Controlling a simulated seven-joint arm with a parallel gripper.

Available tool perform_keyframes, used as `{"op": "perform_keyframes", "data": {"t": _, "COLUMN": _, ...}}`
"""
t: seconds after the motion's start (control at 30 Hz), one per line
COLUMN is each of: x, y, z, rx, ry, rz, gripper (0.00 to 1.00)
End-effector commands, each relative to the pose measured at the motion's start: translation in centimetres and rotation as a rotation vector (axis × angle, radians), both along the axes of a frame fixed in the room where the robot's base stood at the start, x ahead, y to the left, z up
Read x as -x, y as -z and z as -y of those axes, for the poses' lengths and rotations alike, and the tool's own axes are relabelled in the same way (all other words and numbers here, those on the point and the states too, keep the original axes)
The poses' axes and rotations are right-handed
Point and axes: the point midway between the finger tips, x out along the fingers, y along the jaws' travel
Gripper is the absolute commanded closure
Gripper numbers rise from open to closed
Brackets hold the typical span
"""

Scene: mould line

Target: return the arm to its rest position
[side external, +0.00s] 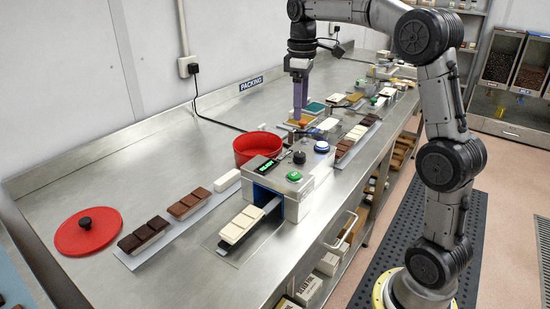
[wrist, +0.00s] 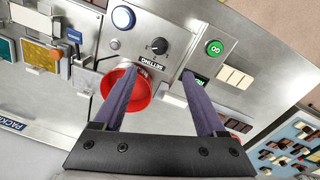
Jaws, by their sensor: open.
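My gripper (side external: 298,114) points down over the steel bench, above the area behind the machine. Its purple fingers are spread apart with nothing between them, as the wrist view also shows (wrist: 160,74). My arm reaches over the bench from its base at the right. In the wrist view the fingers overlap the picture of the red pot (wrist: 141,98) and the machine panel (wrist: 175,70). I cannot tell the exact height of the fingertips above the things below.
A machine (side external: 290,187) with a green button (side external: 294,176) and blue button (side external: 322,147) stands mid-bench. Near it are the red pot (side external: 252,149), a red lid (side external: 88,232), chocolate bars on a strip (side external: 160,253) and a cream bar (side external: 242,225). More trays stand behind.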

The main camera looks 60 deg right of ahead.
Motion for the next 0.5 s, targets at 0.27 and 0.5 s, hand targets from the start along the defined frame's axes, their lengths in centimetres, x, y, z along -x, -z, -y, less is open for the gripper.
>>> {"op": "perform_keyframes", "data": {"t": 0.27, "x": 4.0, "y": -5.5, "z": -6.0, "rx": 0.038, "ry": -0.106, "rz": 0.120, "gripper": 0.27}}
{"op": "perform_keyframes", "data": {"t": 0.5, "x": 12.1, "y": -5.7, "z": -12.0, "rx": 0.036, "ry": -0.117, "rz": 0.256, "gripper": 0.27}}
